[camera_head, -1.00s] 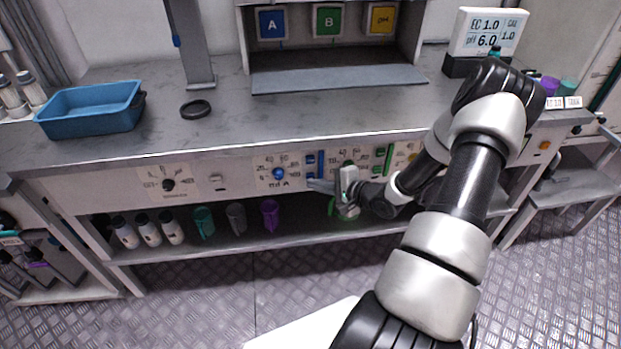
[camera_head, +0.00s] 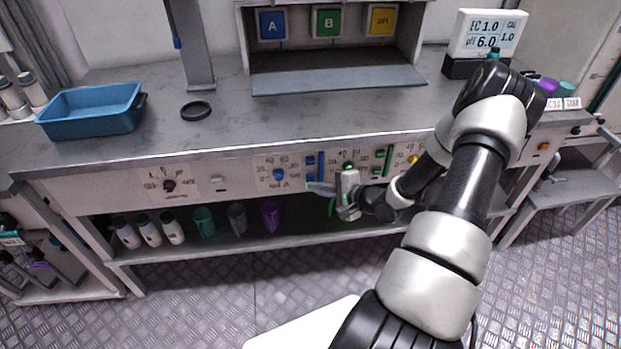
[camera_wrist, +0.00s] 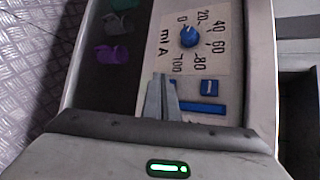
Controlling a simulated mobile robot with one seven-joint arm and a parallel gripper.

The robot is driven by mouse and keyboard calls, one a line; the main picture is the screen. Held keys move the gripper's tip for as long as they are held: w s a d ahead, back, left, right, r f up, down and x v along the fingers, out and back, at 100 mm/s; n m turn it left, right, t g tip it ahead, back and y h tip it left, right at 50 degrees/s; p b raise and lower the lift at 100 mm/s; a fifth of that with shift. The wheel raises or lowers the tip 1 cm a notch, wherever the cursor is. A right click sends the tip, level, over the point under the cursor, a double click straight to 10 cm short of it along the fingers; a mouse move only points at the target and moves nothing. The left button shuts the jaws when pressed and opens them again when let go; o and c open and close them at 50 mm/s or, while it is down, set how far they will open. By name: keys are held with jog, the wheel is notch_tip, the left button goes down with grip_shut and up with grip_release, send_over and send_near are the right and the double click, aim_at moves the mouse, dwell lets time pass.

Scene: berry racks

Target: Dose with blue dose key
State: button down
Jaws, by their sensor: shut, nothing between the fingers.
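The blue dose key (camera_wrist: 208,87) is a small square with a light mark, set in the panel beside a long blue bar (camera_wrist: 198,107). In the head view the key (camera_head: 310,160) sits left of the bar (camera_head: 321,165). The blue dial (camera_wrist: 189,37) of the ml A scale is farther off; it also shows in the head view (camera_head: 279,174). My gripper (camera_wrist: 160,80) is shut and empty. Its tips are in front of the panel's lower part, below the key in the head view (camera_head: 312,187). I cannot tell whether they touch the panel.
A green dial (camera_head: 348,169) and green bar (camera_head: 389,160) lie right of the blue set, partly behind my arm. Purple (camera_head: 270,216) and teal (camera_head: 204,221) cups stand on the shelf below. A blue tray (camera_head: 90,112) is on the worktop.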

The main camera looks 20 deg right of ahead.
jog(key=shift+s+a, duration=0.1)
jog(key=shift+s, duration=0.2)
jog(key=s, duration=0.2)
jog(key=s+a+p, duration=0.1)
jog(key=s, duration=0.1)
jog(key=shift+s+a, duration=0.15)
jog(key=shift+s, duration=0.15)
dwell(0.8)
